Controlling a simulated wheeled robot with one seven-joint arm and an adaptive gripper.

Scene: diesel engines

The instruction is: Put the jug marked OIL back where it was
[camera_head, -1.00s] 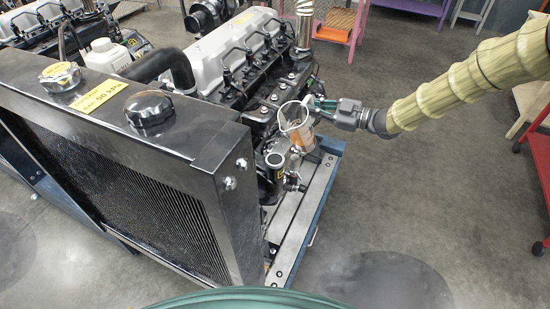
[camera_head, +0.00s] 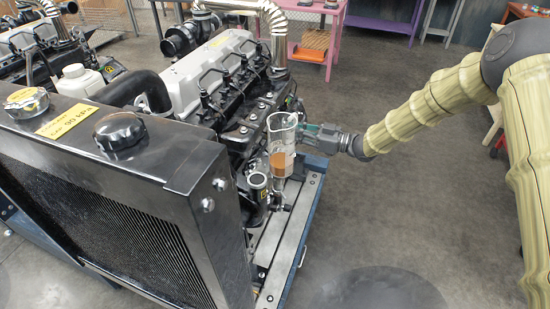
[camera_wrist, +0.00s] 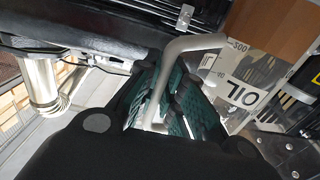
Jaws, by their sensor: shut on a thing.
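The jug marked OIL (camera_head: 282,137) is a clear measuring jug with amber-brown liquid in its lower part. In the head view it is upright or nearly so, in front of the engine's side and above the blue-edged engine stand. My gripper (camera_head: 310,134) is shut on the jug's handle from the right. In the wrist view the green-padded fingers (camera_wrist: 155,108) close around the pale handle (camera_wrist: 190,48), and the OIL lettering on the jug (camera_wrist: 240,92) shows to the right. The jug's base is partly lost against the engine parts, so I cannot tell whether it rests on anything.
The engine (camera_head: 228,75) with its grey cover stands left of the jug. The black radiator (camera_head: 120,190) fills the left front. A pink table (camera_head: 310,47) and a purple bench (camera_head: 385,25) stand at the back. The floor right of the stand is clear.

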